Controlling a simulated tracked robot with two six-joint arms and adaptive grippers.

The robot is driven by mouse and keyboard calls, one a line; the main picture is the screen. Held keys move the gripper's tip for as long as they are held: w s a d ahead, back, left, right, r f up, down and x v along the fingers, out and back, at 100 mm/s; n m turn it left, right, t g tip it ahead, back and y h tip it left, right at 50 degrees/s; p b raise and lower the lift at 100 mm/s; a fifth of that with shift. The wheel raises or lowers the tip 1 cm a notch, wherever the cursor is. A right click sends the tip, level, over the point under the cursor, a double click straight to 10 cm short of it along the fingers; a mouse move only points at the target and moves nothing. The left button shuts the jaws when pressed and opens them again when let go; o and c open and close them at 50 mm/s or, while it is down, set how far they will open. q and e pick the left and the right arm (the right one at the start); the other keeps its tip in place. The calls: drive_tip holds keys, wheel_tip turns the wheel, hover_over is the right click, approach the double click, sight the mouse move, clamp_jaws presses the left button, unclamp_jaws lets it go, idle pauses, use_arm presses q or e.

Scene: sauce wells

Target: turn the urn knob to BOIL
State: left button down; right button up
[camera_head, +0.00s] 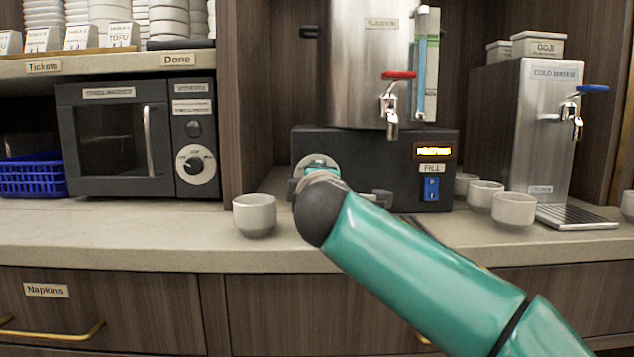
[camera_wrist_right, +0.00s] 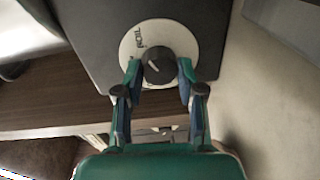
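The steel urn (camera_head: 365,70) stands on a dark base (camera_head: 405,165) with a lit amber display (camera_head: 434,151). Its dark round knob (camera_wrist_right: 158,64) sits on a white dial (camera_wrist_right: 185,38) in the right wrist view. A pale line on the knob points to the upper left, toward partly legible rotated lettering on the dial. My right gripper (camera_wrist_right: 158,78) has a finger on each side of the knob, with a small gap visible at the right finger. In the head view my right gripper (camera_head: 320,175) covers the knob and part of the dial. My left gripper is out of view.
A white cup (camera_head: 255,214) stands on the counter just left of my right gripper. More cups (camera_head: 513,209) stand right of the base, by the cold water dispenser (camera_head: 540,130). A microwave (camera_head: 110,140) stands at the left. The front counter strip is mostly clear.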

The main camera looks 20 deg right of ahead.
drive_tip(key=o, duration=0.4)
drive_tip(key=shift+d+f, duration=0.15)
drive_tip(key=shift+f, duration=0.1)
drive_tip(key=shift+r, duration=0.1)
drive_tip(key=shift+s, duration=0.1)
drive_tip(key=v, duration=1.1)
drive_tip(key=shift+s+a, duration=0.2)
drive_tip(key=shift+s, duration=0.15)
